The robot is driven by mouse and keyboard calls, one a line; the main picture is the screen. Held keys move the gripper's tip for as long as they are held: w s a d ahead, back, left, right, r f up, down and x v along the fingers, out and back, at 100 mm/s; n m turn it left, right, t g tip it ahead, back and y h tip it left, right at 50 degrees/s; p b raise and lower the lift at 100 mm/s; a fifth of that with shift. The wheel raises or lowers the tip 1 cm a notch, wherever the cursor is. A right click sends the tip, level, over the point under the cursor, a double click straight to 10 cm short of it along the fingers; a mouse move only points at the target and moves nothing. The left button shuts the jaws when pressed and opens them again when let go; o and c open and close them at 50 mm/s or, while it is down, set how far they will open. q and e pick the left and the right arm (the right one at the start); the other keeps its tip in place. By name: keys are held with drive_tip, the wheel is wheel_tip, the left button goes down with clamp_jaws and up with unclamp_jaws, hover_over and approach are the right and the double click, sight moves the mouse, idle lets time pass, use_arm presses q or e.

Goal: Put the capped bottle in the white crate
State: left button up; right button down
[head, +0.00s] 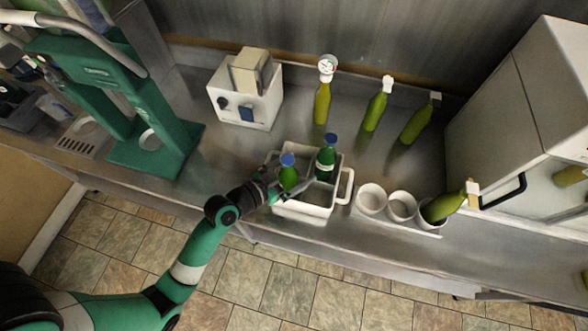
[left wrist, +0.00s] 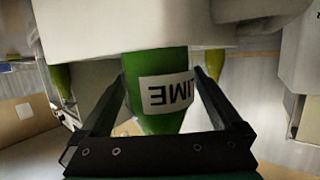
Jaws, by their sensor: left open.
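The white crate (head: 303,212) stands near the front edge of the steel counter in the head view. Two green bottles with blue caps stand in it: a front-left bottle (head: 288,178) and a back-right bottle (head: 326,163). My left gripper (head: 287,172) is at the front-left bottle, open, with a finger on each side of it. The left wrist view shows this bottle (left wrist: 160,68) between the spread fingers, its LIME label upside down. Its lower part is hidden behind a white surface, seemingly the crate. My right gripper is not in view.
A row of white cups (head: 402,206) is right of the crate; a green bottle (head: 443,206) leans in the last. Several green bottles (head: 377,108) stand behind. A white device (head: 245,105) and a green press (head: 140,150) are left. A white cabinet (head: 482,115) is right.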

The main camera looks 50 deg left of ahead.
use_arm(q)
drive_tip(key=shift+r, duration=0.25)
drive_tip(key=b+v, duration=0.1)
drive_tip(key=v, duration=1.1)
